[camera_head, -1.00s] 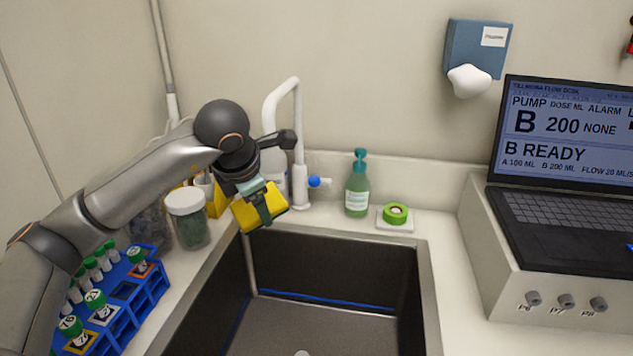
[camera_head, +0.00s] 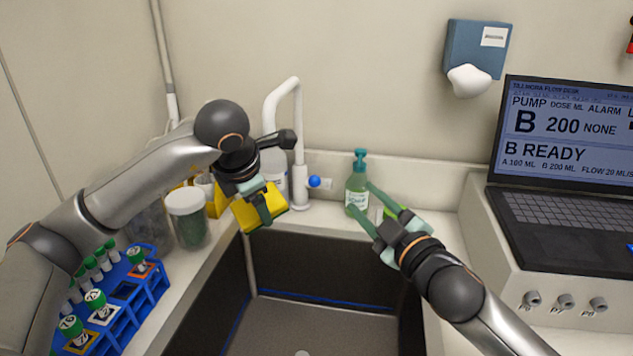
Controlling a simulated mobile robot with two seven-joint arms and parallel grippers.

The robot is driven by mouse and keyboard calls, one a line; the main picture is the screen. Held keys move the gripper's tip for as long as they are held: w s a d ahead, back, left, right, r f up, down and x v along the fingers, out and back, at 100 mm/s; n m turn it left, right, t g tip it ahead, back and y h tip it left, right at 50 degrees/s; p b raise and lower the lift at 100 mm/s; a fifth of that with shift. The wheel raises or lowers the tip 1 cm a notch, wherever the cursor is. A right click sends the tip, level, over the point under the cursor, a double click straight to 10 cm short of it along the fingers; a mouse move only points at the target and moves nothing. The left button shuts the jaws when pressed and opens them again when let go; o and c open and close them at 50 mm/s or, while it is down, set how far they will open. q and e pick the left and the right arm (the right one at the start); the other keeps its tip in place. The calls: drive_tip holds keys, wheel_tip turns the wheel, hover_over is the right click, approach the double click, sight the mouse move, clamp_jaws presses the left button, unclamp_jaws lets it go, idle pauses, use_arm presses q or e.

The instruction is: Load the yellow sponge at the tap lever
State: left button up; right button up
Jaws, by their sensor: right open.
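The yellow sponge (camera_head: 246,213) is at the back left corner of the sink, held above the rim. My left gripper (camera_head: 264,208) is shut on the sponge, its finger lying across the front face. The white tap (camera_head: 298,150) stands behind the sink, and its blue-tipped lever (camera_head: 314,182) points right, to the right of the sponge. My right gripper (camera_head: 360,197) is open at the back right of the sink. Its fingers point at the green soap bottle (camera_head: 357,180), one in front of its lower part; I cannot tell whether they touch.
The dark sink (camera_head: 320,254) lies in front of the tap. A blue rack (camera_head: 143,290) with capped tubes and a lidded jar (camera_head: 189,218) stand at left. A laptop (camera_head: 560,150) stands at right.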

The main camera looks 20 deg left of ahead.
sight(315, 181)
drive_tip(key=shift+g+y, duration=0.3)
drive_tip(key=shift+g, duration=0.3)
drive_tip(key=shift+w+a+f, duration=0.25)
drive_tip(key=shift+w+a, duration=0.55)
drive_tip(key=shift+a, duration=1.2)
drive_tip(key=shift+w+a+f, duration=0.2)
drive_tip(key=shift+w+a, duration=0.65)
drive_tip(key=shift+a, duration=1.1)
drive_tip(key=shift+w+a+f, duration=0.25)
drive_tip(key=shift+w+a, duration=0.55)
drive_tip(key=shift+a, duration=1.2)
clamp_jaws()
drive_tip(key=shift+a+r, duration=0.1)
drive_tip(key=shift+r, duration=0.05)
